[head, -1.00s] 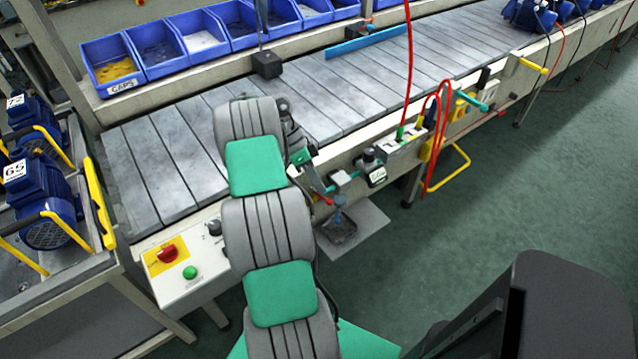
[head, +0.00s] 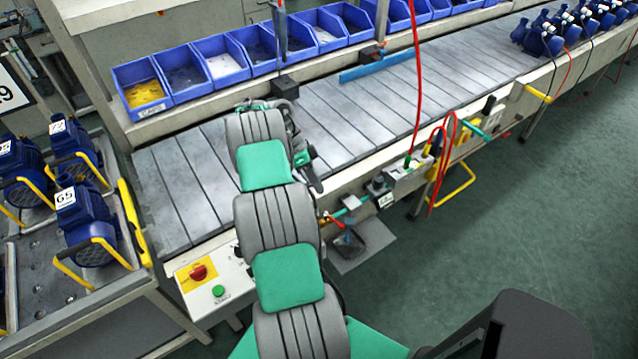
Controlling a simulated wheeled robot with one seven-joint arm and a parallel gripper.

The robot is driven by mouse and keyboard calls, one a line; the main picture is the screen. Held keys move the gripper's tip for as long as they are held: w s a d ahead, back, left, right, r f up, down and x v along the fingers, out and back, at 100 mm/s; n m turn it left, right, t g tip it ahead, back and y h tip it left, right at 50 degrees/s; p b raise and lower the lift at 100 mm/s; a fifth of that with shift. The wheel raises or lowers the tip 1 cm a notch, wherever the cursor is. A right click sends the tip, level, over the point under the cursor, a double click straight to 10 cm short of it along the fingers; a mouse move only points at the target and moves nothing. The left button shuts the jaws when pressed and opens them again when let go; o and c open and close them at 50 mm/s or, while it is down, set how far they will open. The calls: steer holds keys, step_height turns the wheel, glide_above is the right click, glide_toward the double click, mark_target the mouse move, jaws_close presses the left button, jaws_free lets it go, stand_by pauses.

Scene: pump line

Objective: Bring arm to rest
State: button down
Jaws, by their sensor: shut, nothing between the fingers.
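My arm rises from the bottom of the head view and bends over the near edge of the conveyor (head: 185,195). My gripper (head: 314,182) is at the arm's far end, to the right of the upper arm links and over the conveyor's near side. It is partly hidden by the arm. It is shut and holds nothing.
Blue bins (head: 190,87) line the conveyor's far side. A control box (head: 215,285) with red and green buttons stands left of my arm. Blue pumps (head: 90,225) sit on a rack at the left. A red hose (head: 416,80) hangs to the right.

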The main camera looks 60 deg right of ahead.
steer(key=w+a+r+n+t+h, duration=0.25)
steer(key=w+a+r+n, duration=0.4)
steer(key=w+r, duration=0.4)
steer(key=w+a+r+n+t+h, duration=0.1)
steer(key=w+a+r+n+t, duration=0.3)
steer(key=a+r+n, duration=0.85)
steer(key=s+a+n+t+y, duration=0.1)
steer(key=s+a+n, duration=0.3)
steer(key=a, duration=0.8)
steer(key=s+a+n+t+y, duration=0.1)
steer(key=s+a+n+t, duration=0.2)
steer(key=a, duration=0.9)
steer(key=shift+s+a+r+n+t+y, duration=0.35)
steer(key=shift+s+r+n, duration=0.1)
steer(key=shift+n, duration=0.75)
